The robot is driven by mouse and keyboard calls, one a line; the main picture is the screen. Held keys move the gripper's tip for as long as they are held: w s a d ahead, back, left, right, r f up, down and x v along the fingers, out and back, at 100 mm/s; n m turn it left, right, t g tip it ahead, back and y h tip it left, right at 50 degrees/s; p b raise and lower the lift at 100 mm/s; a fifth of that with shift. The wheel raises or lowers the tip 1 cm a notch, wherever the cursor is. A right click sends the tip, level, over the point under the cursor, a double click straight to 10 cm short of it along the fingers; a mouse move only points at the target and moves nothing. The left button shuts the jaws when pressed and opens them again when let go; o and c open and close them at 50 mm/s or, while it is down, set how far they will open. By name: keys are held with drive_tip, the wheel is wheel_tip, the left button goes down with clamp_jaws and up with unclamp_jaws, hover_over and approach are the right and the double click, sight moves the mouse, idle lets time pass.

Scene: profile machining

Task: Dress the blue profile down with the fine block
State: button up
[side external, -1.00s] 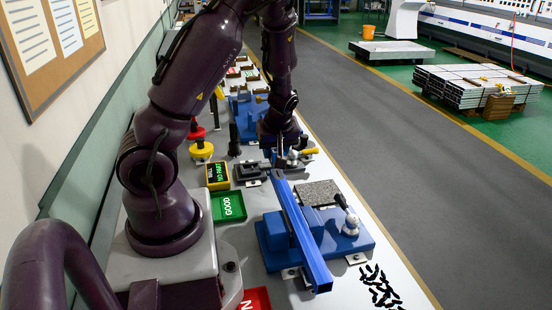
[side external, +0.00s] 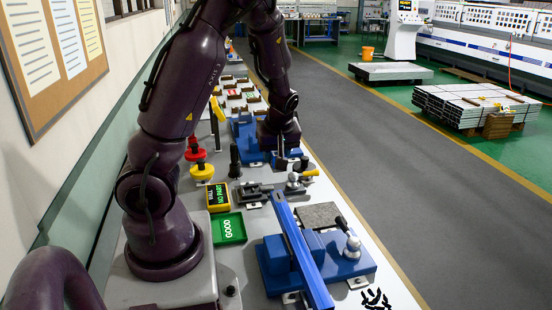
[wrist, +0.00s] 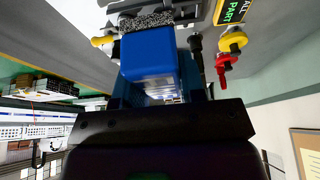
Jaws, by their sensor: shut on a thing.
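The blue profile (side external: 303,252) is a long bar lying lengthwise in the near blue fixture (side external: 275,258). My gripper (side external: 282,162) hangs beyond the profile's far end, apart from it. In the wrist view, a blue block with a speckled grey layer on its far side (wrist: 148,55) sits at my fingers; it looks like the fine block, held. The fingers are mostly hidden behind it and the dark gripper body.
A speckled grey slab (side external: 319,215) and a ball-topped clamp (side external: 352,247) stand right of the profile. A grey vise (side external: 252,193) lies past its far end. Black pieces (side external: 376,299) lie near right.

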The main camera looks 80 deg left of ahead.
sight(280, 200)
drive_tip(key=shift+f, duration=0.15)
drive_tip(key=f, duration=0.7)
drive_tip(key=shift+d+f, duration=0.25)
drive_tip(key=shift+f, duration=0.1)
drive_tip(key=shift+d, duration=0.4)
drive_tip(key=shift+c, duration=0.3)
drive_tip(key=shift+d+f, duration=0.1)
drive_tip(key=shift+d, duration=2.15)
drive_tip(key=shift+a, duration=2.8)
drive_tip(key=shift+a+r, duration=0.1)
drive_tip(key=shift+r, duration=4)
